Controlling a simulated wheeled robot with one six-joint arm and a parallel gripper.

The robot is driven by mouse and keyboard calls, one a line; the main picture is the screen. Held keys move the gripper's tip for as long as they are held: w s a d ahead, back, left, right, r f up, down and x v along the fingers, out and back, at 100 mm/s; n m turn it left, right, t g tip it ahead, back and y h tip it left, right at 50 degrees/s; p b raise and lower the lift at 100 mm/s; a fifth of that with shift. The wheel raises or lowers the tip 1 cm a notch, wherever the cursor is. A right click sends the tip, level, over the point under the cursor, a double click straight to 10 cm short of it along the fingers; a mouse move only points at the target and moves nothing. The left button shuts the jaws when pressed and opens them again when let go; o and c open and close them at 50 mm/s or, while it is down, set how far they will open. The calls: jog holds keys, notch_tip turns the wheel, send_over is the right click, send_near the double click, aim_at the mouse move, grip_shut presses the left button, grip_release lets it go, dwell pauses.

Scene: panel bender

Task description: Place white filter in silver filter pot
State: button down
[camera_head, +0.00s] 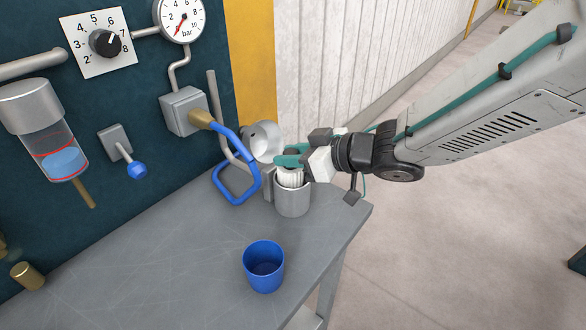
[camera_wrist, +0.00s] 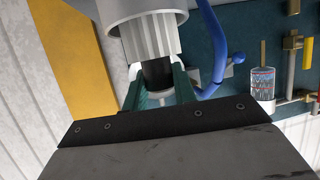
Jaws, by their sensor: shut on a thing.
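The white filter (camera_head: 291,178) is a ribbed white cylinder. Its lower part is inside the mouth of the silver filter pot (camera_head: 293,202), and its upper part shows above the rim. My gripper (camera_head: 288,159) is at the filter's top, with its teal fingers shut on it. In the wrist view the fingers (camera_wrist: 160,88) close around a dark end of the filter (camera_wrist: 150,47), and the ribbed body runs into the silver pot (camera_wrist: 140,15). How deep the filter sits inside the pot is hidden.
A blue cup (camera_head: 264,266) stands in front on the grey table (camera_head: 180,265). The dark panel (camera_head: 95,190) with gauge and dial is on the left.

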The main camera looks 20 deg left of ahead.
aim_at(292, 169)
jog(key=shift+f, duration=1.65)
jog(key=shift+f, duration=0.1)
jog(key=c, duration=1.1)
grip_release()
jog(key=shift+r, duration=0.2)
jog(key=v, duration=1.2)
